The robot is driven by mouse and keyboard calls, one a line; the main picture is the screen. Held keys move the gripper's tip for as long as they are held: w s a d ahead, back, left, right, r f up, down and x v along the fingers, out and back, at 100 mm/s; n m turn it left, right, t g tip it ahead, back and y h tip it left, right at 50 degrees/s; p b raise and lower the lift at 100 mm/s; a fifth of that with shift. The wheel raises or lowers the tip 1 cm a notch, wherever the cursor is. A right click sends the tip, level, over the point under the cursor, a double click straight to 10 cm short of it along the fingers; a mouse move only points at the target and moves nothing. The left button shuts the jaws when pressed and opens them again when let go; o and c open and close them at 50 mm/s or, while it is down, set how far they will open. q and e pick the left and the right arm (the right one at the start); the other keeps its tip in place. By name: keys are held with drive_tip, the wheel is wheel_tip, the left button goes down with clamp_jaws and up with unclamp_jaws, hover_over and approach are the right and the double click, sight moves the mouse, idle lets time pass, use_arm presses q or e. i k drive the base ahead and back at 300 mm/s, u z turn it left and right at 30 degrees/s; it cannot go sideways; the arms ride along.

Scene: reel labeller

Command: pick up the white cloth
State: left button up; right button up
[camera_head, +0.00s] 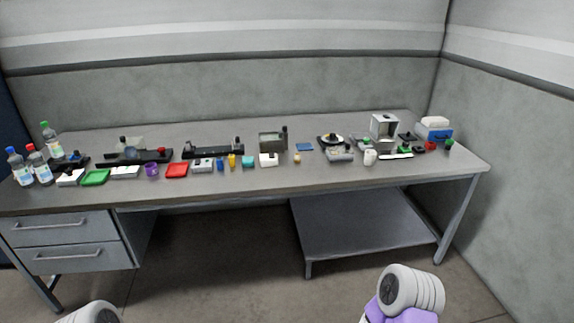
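I cannot make out a white cloth with certainty. A white, soft-looking thing (435,122) lies on top of a blue box (434,134) at the right end of the table; it may be the cloth, but it is too small to tell. A small white upright object (370,157) stands near the front edge on the right side. Only rounded white parts of my two arms show at the bottom of the picture, well short of the table. Neither gripper's fingers are in view.
The long grey table (330,178) carries bottles (32,163) at the left, small trays, a red tray (176,170), black devices (212,150) and a metal box (384,127). Drawers (70,257) are under its left end, a low shelf (362,226) under the right. Walls stand behind and right.

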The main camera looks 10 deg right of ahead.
sight(440, 121)
drive_tip(key=z, duration=1.3)
drive_tip(key=i, duration=0.8)
drive_tip(key=u, duration=0.75)
drive_tip(key=i, duration=0.55)
drive_tip(key=u, duration=0.55)
